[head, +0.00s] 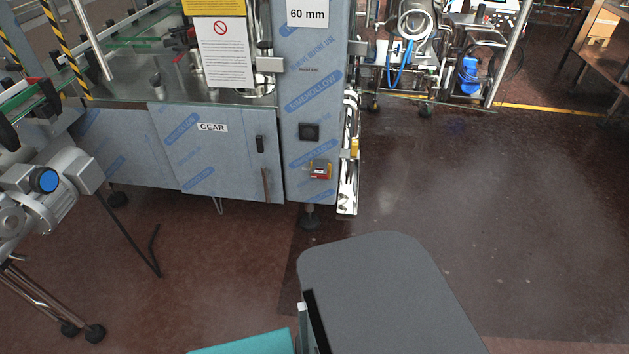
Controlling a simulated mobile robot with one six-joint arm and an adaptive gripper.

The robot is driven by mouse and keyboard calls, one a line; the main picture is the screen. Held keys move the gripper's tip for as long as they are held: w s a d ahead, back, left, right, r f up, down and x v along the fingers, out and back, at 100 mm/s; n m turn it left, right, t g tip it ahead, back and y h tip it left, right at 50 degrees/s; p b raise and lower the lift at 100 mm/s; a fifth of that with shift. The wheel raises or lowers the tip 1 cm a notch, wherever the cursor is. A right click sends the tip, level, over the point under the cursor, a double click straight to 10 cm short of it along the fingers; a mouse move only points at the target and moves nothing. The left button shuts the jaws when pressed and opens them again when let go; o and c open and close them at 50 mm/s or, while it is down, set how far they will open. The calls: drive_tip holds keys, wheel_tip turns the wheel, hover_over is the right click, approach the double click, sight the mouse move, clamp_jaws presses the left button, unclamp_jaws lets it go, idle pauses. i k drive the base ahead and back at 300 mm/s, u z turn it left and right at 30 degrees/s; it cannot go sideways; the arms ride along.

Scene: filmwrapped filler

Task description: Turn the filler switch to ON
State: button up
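The filler (230,160) is a large metal machine in blue-printed protective film at the upper left of the head view. On its right-hand column is a small red and yellow switch (320,169). A black square fitting (309,131) sits just above it. Which of these two is the filler switch is not labelled legibly, and its ON or OFF position is too small to read. My gripper is not in view.
A conveyor with a grey motor (45,190) and thin legs stands at the left. Wheeled equipment with a blue hose (402,65) stands behind at the top. A table (604,45) is at the upper right. The brown floor (500,190) at right is clear.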

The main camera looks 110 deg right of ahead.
sight(316, 176)
drive_tip(key=z, duration=0.7)
drive_tip(key=i, duration=0.1)
drive_tip(key=z, duration=3.2)
drive_tip(key=i, duration=0.6)
drive_tip(key=u, duration=0.05)
